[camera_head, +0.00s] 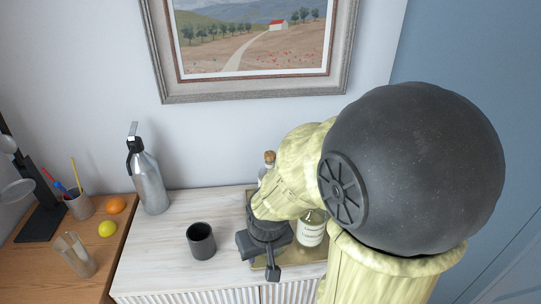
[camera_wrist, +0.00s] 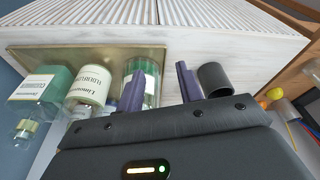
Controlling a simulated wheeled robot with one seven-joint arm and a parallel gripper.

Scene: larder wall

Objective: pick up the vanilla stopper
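My gripper (camera_head: 258,257) is open and empty, pointing down over the tray's left front; its spread fingers also show in the wrist view (camera_wrist: 160,68). A cork-coloured stopper (camera_head: 269,157) tops a bottle behind my wrist in the head view. I cannot tell whether it is the vanilla one. A clear bottle with a pale label (camera_head: 312,230) stands just right of my gripper. In the wrist view, a labelled glass bottle (camera_wrist: 150,82) is partly behind one finger, beside a cream-labelled bottle (camera_wrist: 90,88) and a green one (camera_wrist: 45,88). No label clearly reads vanilla.
The bottles stand on a brass-coloured tray (camera_head: 312,255) on the pale cabinet (camera_head: 160,250). A dark cup (camera_head: 201,241) stands left of my gripper, and a grey metal siphon (camera_head: 149,182) stands farther back. A framed picture (camera_head: 255,92) hangs behind. The cabinet's left front is clear.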

